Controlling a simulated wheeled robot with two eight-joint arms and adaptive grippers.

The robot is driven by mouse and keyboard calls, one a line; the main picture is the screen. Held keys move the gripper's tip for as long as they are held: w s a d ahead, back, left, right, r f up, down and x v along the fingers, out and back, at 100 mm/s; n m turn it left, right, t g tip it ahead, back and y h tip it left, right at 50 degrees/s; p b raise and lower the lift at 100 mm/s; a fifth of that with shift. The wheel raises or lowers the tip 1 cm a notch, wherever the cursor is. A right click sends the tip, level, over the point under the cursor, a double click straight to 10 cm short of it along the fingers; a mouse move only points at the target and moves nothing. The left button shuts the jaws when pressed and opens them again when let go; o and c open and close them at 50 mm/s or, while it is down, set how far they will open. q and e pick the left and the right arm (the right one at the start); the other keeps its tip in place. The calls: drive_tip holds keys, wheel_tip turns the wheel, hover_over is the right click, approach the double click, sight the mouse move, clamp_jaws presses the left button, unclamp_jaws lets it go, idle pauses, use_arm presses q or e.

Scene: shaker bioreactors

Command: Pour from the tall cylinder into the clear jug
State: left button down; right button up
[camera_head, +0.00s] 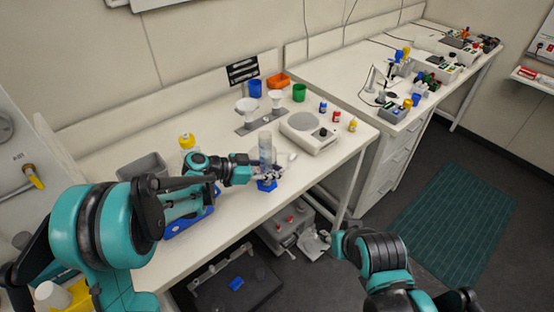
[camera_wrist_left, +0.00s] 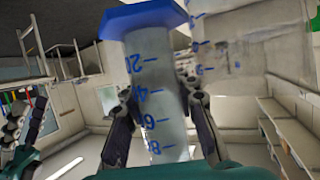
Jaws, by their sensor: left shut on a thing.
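The tall cylinder is clear with blue graduation marks and a blue hexagonal base; it stands about upright near the front edge of the bench in the head view (camera_head: 265,150). My left gripper (camera_head: 264,175) is shut on it, low on its body just above the base. I cannot tell whether the base touches the bench. In the left wrist view the cylinder (camera_wrist_left: 150,75) is between both fingers, base at the top of the picture. A clear jug with blue marks (camera_wrist_left: 228,45) appears behind it there; in the head view it is largely hidden by my left gripper.
A white device with a round plate (camera_head: 310,132) stands right of the cylinder, with small red, blue and yellow bottles (camera_head: 336,116) beyond. White funnels on a stand (camera_head: 247,108), cups and an orange container (camera_head: 278,80) are at the back. A grey bin (camera_head: 143,166) is at the left.

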use_arm(q)
drive_tip(key=shift+s+d+f+g+b, duration=0.15)
drive_tip(key=shift+f+g+b, duration=0.1)
drive_tip(key=shift+f, duration=0.15)
drive_tip(key=shift+s+d+f+g+b, duration=0.1)
drive_tip(key=shift+d+f+g+b, duration=0.05)
drive_tip(key=shift+f+b, duration=0.15)
drive_tip(key=shift+s+d+f+n+b, duration=0.15)
drive_tip(key=shift+s+f+b, duration=0.15)
drive_tip(key=shift+f, duration=0.25)
drive_tip(key=shift+s+a+f+n+b, duration=0.15)
drive_tip(key=shift+f+b, duration=0.2)
drive_tip(key=shift+f, duration=0.2)
drive_tip(key=shift+s+d+f+n+b, duration=0.1)
drive_tip(key=shift+s+f+b, duration=0.2)
drive_tip(key=shift+f, duration=0.25)
drive_tip(key=shift+s+r+n+g+p, duration=0.3)
drive_tip(key=shift+s+g+p, duration=0.1)
drive_tip(key=shift+g, duration=0.1)
drive_tip(key=s+r+n+g+p, duration=0.2)
drive_tip(key=s+r+n+p, duration=0.1)
drive_tip(key=r+n, duration=0.1)
drive_tip(key=s+r+n+g+h+p, duration=0.1)
drive_tip(key=s+r+n+g+p, duration=0.2)
drive_tip(key=r, duration=0.4)
drive_tip(key=shift+s+d+r+n+h+p, duration=0.2)
drive_tip(key=shift+s+d+n+h+p, duration=0.1)
drive_tip(key=shift+s+d+n+p, duration=0.1)
